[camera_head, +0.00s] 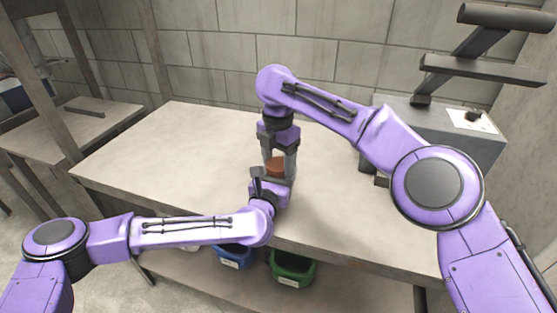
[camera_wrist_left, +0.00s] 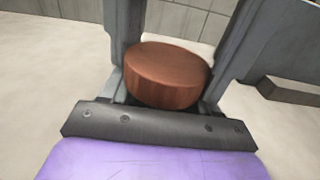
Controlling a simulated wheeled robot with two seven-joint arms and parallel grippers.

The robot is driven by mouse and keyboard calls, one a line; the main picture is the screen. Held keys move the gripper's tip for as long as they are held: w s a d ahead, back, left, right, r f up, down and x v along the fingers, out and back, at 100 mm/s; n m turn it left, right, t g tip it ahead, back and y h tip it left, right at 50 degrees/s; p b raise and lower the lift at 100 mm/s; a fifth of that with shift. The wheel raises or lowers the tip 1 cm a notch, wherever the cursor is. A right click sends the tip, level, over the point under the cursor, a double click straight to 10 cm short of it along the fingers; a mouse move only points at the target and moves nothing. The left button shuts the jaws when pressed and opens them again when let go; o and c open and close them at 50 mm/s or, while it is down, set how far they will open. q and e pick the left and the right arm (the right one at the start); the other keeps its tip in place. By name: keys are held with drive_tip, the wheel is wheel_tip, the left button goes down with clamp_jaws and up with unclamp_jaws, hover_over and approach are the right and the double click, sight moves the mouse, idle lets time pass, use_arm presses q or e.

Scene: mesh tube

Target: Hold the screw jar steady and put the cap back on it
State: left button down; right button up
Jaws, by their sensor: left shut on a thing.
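The brown round cap (camera_wrist_left: 167,75) is upright in front of my left palm in the left wrist view; it also shows in the head view (camera_head: 275,166). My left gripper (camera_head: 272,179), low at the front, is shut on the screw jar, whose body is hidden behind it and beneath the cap. My right gripper (camera_head: 279,160) points straight down from above. Its grey fingers stand on either side of the cap and appear to touch it, and they also flank it in the left wrist view. Whether the cap sits on the jar's rim is hidden.
The pale table (camera_head: 165,150) is bare on the left and around the grippers. A grey machine (camera_head: 435,130) stands at its right back. A blue bin (camera_head: 233,257) and a green bin (camera_head: 292,268) are below the table's front edge. A brick wall is behind.

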drive_tip(key=m, duration=0.3)
drive_tip(key=o, duration=1.2)
use_arm(q)
drive_tip(key=shift+a, duration=0.1)
use_arm(e)
wheel_tip(320, 180, up, 4)
drive_tip(key=shift+a+r, duration=0.1)
drive_tip(key=shift+r, duration=0.15)
drive_tip(key=shift+o, duration=0.8)
use_arm(q)
drive_tip(key=shift+c, duration=0.8)
unclamp_jaws()
